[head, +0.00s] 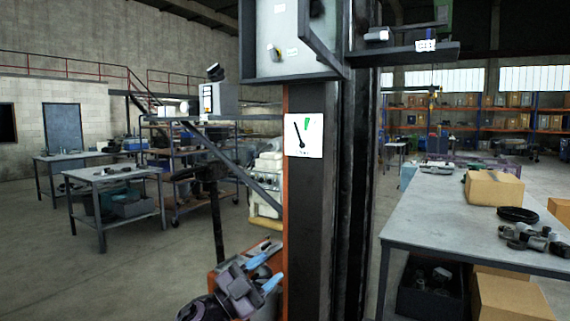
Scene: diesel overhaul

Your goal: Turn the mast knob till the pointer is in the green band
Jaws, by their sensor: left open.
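A white square gauge plate (296,150) is fixed to the dark mast (318,220). Its black pointer (299,133) leans up and slightly left. The green band (307,123) is at the upper right of the dial, and the pointer lies left of it. A small knob-like fitting (273,52) shows on the grey cabinet above; I cannot tell if it is the mast knob. No knob is clearly visible on the mast near the gauge. My left gripper (277,263), with blue fingers, is open and empty, low beside the mast and below the gauge. My right gripper is not in view.
A workbench (405,225) with a cardboard box (493,188), a black coil (517,215) and metal parts stands at the right. A grey table (112,174) stands at the left. Open floor lies between the left table and the mast. The cabinet (262,25) overhangs the gauge.

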